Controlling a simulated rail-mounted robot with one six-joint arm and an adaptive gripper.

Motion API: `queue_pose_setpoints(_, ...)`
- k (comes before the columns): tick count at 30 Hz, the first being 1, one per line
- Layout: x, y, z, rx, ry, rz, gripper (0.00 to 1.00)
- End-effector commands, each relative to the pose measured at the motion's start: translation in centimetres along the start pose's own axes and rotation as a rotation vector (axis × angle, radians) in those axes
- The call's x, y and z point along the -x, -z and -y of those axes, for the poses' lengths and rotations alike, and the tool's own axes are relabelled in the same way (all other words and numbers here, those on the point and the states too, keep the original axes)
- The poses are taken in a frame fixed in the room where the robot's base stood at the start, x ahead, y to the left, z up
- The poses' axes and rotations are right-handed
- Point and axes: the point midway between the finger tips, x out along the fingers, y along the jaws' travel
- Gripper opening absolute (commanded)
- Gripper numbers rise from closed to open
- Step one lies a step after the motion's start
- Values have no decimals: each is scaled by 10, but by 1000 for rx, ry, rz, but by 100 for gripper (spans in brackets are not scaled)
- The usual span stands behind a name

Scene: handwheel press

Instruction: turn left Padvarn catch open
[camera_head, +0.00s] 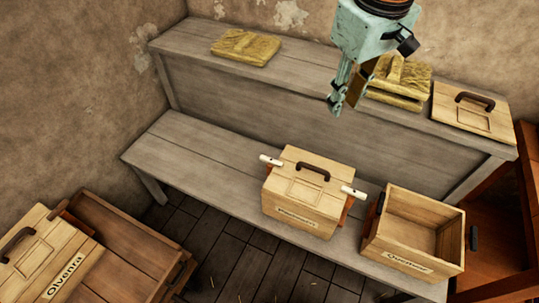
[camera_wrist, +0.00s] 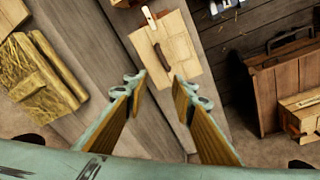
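A pale wooden box (camera_head: 305,190) with a dark lid handle stands on the lower bench; its front label is too small to read, so I cannot confirm it is Padvarn. A white-handled left catch (camera_head: 269,160) sticks out from its left side and a right catch (camera_head: 353,192) from its right. In the wrist view the box (camera_wrist: 178,48) lies beyond my fingertips, with the right catch (camera_wrist: 150,17) at its top; the left catch does not show there. My gripper (camera_head: 343,103) hangs above and behind the box. The wrist view shows its fingers (camera_wrist: 160,83) apart and empty.
An open box (camera_head: 408,222) labelled like "Quellner" stands at the right, its lid (camera_head: 470,110) on the upper shelf. A box labelled like "Qlvenra" (camera_head: 45,255) and a brown crate (camera_head: 130,245) stand lower left. The bench's left end is clear.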

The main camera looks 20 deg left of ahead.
Motion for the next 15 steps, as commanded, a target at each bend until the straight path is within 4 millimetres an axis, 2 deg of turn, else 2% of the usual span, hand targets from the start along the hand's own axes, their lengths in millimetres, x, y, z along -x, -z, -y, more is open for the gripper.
queue_pose_setpoints(15, -64, 64, 22, 186, 33, 38, 24)
